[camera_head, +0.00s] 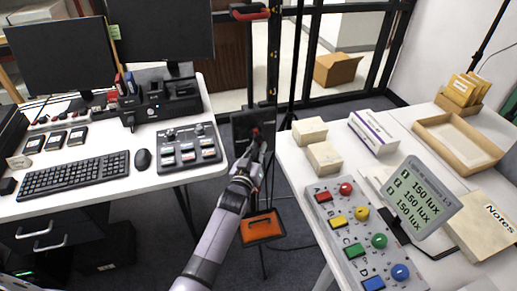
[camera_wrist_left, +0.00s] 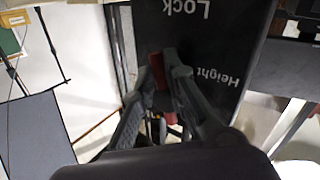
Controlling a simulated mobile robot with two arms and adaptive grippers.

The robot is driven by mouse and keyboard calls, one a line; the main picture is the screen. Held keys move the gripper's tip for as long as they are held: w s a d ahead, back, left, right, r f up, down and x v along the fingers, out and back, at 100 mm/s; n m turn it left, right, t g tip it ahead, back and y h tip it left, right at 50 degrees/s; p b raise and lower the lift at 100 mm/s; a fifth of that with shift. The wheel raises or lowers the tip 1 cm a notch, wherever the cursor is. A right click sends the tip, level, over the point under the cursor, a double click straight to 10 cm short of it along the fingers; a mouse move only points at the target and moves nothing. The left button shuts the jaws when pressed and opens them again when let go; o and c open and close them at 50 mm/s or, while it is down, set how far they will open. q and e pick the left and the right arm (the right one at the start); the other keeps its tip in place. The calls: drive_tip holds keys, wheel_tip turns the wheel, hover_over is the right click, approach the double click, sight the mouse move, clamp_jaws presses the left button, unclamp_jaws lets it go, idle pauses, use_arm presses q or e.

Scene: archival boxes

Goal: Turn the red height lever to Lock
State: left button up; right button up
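The red height lever (camera_wrist_left: 158,72) is on a black panel (camera_wrist_left: 205,25) marked "Lock" and "Height"; the lettering appears upside down in the left wrist view. In the head view the lever is a small red spot (camera_head: 256,132) on the dark panel (camera_head: 240,122) between the two tables. My left gripper (camera_head: 254,146) reaches up to it. In the wrist view its fingertips (camera_wrist_left: 162,68) lie on both sides of the lever and appear closed on it. The fingers hide part of the lever. My right gripper is not in view.
The left table (camera_head: 100,196) holds a keyboard, a mouse and a button box. The right table (camera_head: 290,160) holds a colored control panel (camera_head: 352,235), boxes and a lux display (camera_head: 422,198). An orange-topped object (camera_head: 262,228) is below the arm, in the gap between tables.

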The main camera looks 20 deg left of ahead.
use_arm(q)
clamp_jaws()
drive_tip(key=m+g+p, duration=0.1)
drive_tip(key=p, duration=0.1)
drive_tip(key=m+p, duration=0.1)
drive_tip(key=p, duration=0.2)
drive_tip(key=shift+s+a+r+g, duration=0.1)
drive_tip(key=shift+s+a+g, duration=0.1)
drive_tip(key=shift+a+g, duration=0.2)
drive_tip(key=o, duration=0.6)
unclamp_jaws()
drive_tip(key=shift+c, duration=0.2)
drive_tip(key=shift+s, duration=0.1)
